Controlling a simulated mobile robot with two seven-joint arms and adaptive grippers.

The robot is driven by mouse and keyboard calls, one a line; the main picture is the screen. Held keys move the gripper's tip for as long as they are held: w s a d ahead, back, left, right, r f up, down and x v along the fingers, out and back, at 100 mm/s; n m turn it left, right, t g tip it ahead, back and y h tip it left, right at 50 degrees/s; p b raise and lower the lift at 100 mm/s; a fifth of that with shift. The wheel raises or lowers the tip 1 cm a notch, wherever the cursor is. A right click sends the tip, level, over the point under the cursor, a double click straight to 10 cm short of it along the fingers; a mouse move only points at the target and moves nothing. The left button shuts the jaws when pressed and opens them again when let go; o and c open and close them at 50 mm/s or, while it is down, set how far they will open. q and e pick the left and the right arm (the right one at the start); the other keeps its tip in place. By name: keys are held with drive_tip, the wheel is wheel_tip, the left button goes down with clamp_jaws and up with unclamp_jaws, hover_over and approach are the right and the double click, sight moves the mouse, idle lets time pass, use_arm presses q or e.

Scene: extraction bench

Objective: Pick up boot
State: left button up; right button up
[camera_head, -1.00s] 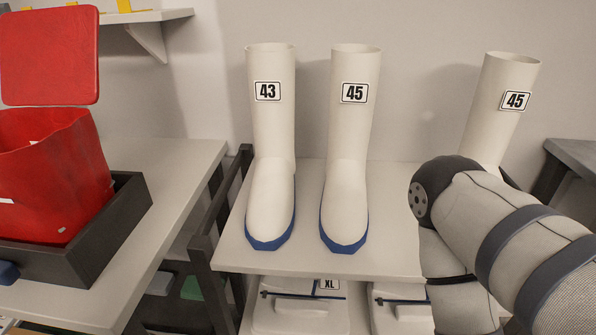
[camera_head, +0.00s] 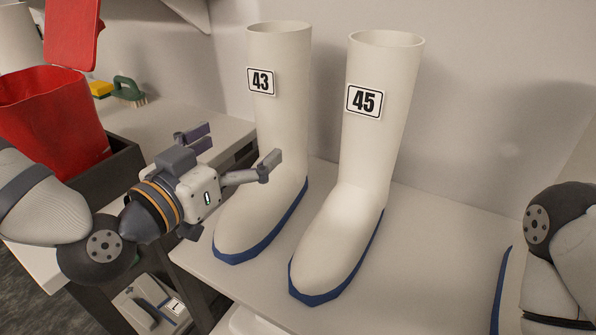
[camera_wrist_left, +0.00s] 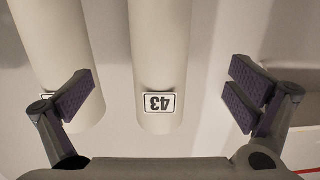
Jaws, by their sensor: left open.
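Two white boots with blue soles stand upright on the shelf (camera_head: 420,260). The boot labelled 43 (camera_head: 280,110) is on the left and the boot labelled 45 (camera_head: 377,150) is beside it. My left gripper (camera_head: 232,150) is open and empty at the left of boot 43, with one finger overlapping its shaft in the head view. In the left wrist view the shaft of boot 43 (camera_wrist_left: 158,50) lies between the spread fingers of the left gripper (camera_wrist_left: 160,95), and no contact shows. Another boot (camera_head: 502,290) is mostly hidden behind my right arm, whose gripper is out of view.
A red bin (camera_head: 55,120) with a raised lid stands in a dark tray (camera_head: 125,165) on the left bench. A green brush (camera_head: 128,90) and a yellow item (camera_head: 101,89) lie behind it.

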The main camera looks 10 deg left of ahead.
sight(276, 107)
use_arm(q)
drive_tip(key=shift+w+d+r, duration=0.3)
drive_tip(key=shift+w+r, duration=0.3)
drive_tip(key=shift+w, duration=0.15)
drive_tip(key=b+x, duration=0.1)
drive_tip(key=x, duration=0.8)
drive_tip(key=shift+w+d+r, duration=0.1)
drive_tip(key=shift+w+r, duration=0.1)
drive_tip(key=shift+w, duration=0.15)
drive_tip(key=shift+s, duration=0.1)
drive_tip(key=c, duration=1.6)
drive_tip(key=shift+r, duration=0.15)
drive_tip(key=c, duration=0.4)
drive_tip(key=shift+o, duration=0.2)
use_arm(e)
drive_tip(key=shift+s+f+g, duration=0.15)
drive_tip(key=shift+s+f, duration=0.25)
drive_tip(key=shift+s, duration=0.2)
drive_tip(key=shift+s+f+g, duration=0.15)
drive_tip(key=shift+s+f, duration=0.2)
drive_tip(key=shift+s, duration=0.25)
use_arm(q)
drive_tip(key=shift+r, duration=0.1)
